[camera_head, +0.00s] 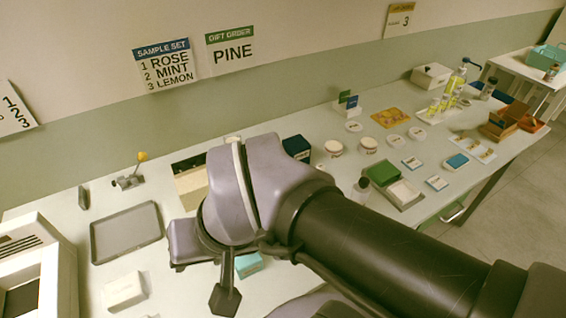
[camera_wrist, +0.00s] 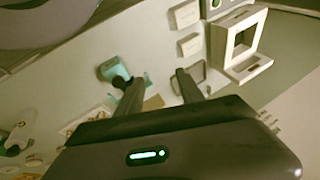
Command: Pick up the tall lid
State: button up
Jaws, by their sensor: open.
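I cannot pick out the tall lid with certainty in either view. A teal object (camera_wrist: 113,70) lies beside the left finger in the wrist view; a teal box (camera_head: 249,264) shows partly behind my arm in the head view. A dark green box (camera_head: 296,147) stands behind my arm. My gripper (camera_wrist: 157,78) is open above the table, with nothing visible between its fingers. In the head view my arm hides much of the area around it.
A grey tray (camera_head: 127,232) and a white box (camera_head: 123,291) lie at left. An open-topped beige box (camera_head: 190,182) stands behind my wrist.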

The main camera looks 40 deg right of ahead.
aim_at(296, 147)
jog(key=l+z, duration=0.1)
jog(key=z, duration=0.25)
jog(key=k+l+z, duration=0.1)
jog(key=z, duration=0.25)
jog(key=l+z, duration=0.1)
jog(key=z, duration=0.25)
jog(key=k, duration=0.05)
